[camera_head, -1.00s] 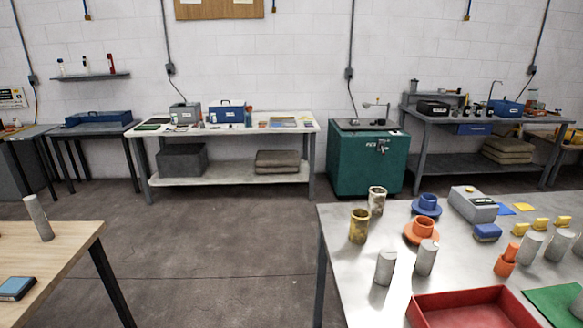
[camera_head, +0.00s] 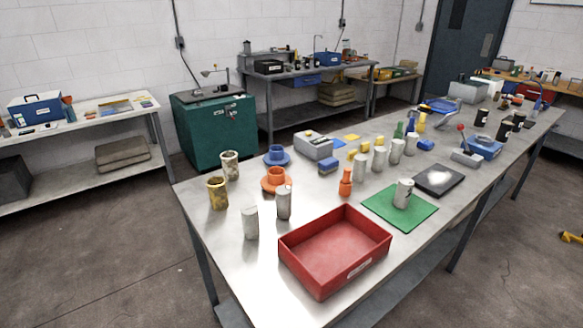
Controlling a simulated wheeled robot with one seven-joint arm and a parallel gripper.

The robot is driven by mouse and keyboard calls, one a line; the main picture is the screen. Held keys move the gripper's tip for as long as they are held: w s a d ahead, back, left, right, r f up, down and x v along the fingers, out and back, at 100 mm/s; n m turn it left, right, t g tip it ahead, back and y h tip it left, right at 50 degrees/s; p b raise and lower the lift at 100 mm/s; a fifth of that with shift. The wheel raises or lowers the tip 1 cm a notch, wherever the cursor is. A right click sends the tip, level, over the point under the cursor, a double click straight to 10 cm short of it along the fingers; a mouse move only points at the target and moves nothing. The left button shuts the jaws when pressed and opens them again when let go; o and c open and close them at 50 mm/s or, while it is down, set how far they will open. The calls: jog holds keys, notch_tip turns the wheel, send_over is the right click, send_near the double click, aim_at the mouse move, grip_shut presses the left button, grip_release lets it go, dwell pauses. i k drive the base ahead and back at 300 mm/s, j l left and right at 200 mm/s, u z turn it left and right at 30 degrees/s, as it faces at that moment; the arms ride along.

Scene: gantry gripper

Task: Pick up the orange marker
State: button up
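Two orange things stand on the metal table (camera_head: 232,268). One is a small upright orange piece (camera_head: 345,182) with a narrower top, behind the red tray and left of the green mat. The other is a wide orange flanged piece (camera_head: 276,184) near the left end. I cannot tell for sure which one is the orange marker; no plain pen shape is clear at this distance. My gripper is not in view.
The red tray (camera_head: 316,242) lies empty at the near edge. Grey cylinders (camera_head: 250,222) and (camera_head: 284,203) stand left of it. A blue flanged piece (camera_head: 277,157) is behind. Floor left of the table is clear.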

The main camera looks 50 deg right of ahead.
aim_at(347, 170)
jog(key=z, duration=1)
